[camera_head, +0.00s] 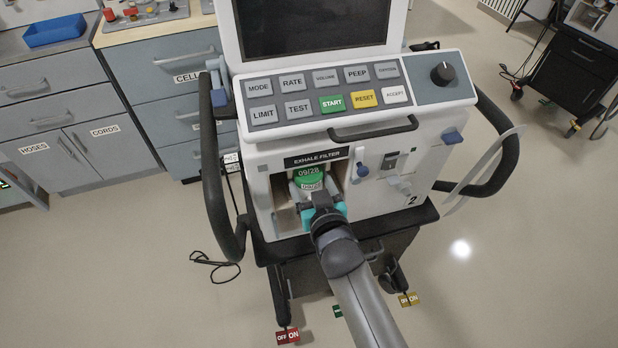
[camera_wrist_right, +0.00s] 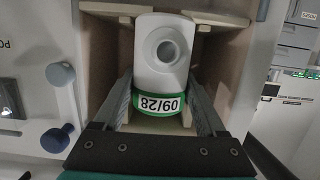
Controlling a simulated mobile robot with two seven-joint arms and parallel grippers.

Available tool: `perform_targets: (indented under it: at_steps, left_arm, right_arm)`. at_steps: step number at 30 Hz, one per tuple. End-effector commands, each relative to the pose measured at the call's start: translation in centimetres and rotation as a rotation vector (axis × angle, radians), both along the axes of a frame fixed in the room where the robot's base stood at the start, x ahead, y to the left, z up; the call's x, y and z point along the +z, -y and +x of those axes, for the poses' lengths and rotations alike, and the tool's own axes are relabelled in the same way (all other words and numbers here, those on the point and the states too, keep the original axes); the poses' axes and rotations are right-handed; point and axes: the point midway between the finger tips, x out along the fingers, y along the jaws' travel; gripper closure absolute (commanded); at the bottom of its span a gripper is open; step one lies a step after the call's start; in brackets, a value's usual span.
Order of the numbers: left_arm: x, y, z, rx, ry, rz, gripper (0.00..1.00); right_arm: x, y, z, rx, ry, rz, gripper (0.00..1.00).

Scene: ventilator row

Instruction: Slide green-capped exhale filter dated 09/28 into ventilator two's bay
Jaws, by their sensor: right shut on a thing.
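The exhale filter (camera_head: 309,181) has a green cap and a 09/28 label, and it is in the mouth of the exhale filter bay (camera_head: 283,216) of ventilator two (camera_head: 262,163). My right gripper (camera_head: 318,197) is shut on the filter at the bay opening. In the right wrist view the filter (camera_wrist_right: 161,52) shows its white body with a round port and its green band between the fingers of my right gripper (camera_wrist_right: 160,110). Bay walls (camera_wrist_right: 101,55) stand on both sides of it. How deep it sits is hard to tell. My left gripper is not in view.
The ventilator's button panel (camera_head: 330,94) and a bar handle (camera_head: 373,129) are above the bay. Blue knobs (camera_head: 362,170) and a white fitting are right of it. Dark side handles (camera_head: 222,170) flank the machine. Drawer cabinets (camera_head: 70,110) stand at left; the floor at right is mostly clear.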

Motion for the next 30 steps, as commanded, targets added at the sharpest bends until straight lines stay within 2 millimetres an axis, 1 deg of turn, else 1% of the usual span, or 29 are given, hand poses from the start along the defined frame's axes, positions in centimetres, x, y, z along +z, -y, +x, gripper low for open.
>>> perform_targets:
  at_steps: [1, 7, 15, 17, 20, 23, 26, 30]
  left_arm:
    - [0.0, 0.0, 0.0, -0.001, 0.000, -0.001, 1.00]
    - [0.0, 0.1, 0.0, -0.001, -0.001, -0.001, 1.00]
    - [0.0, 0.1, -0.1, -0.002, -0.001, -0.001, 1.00]
    - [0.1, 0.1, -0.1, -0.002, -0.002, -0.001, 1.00]
    - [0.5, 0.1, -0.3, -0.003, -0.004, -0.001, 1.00]
    - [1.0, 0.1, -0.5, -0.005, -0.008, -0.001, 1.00]
    - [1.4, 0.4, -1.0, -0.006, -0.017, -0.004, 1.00]
    - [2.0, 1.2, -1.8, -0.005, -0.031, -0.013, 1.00]
  right_arm:
    - [0.0, 0.0, 0.0, 0.000, -0.001, 0.000, 0.23]
    - [-0.1, 0.0, 0.0, 0.000, -0.001, 0.000, 0.01]
    - [-0.1, 0.0, 0.0, 0.000, -0.003, -0.001, 0.00]
    - [0.0, 0.1, -0.3, 0.000, -0.003, -0.001, 0.00]
    - [0.2, 0.3, -1.1, 0.000, -0.003, -0.001, 0.00]
    - [0.7, 0.7, -2.5, 0.000, -0.004, 0.000, 0.00]
    - [1.1, 1.1, -4.2, 0.000, -0.005, 0.001, 0.00]
    - [1.8, 1.8, -6.6, -0.001, -0.004, 0.000, 0.00]
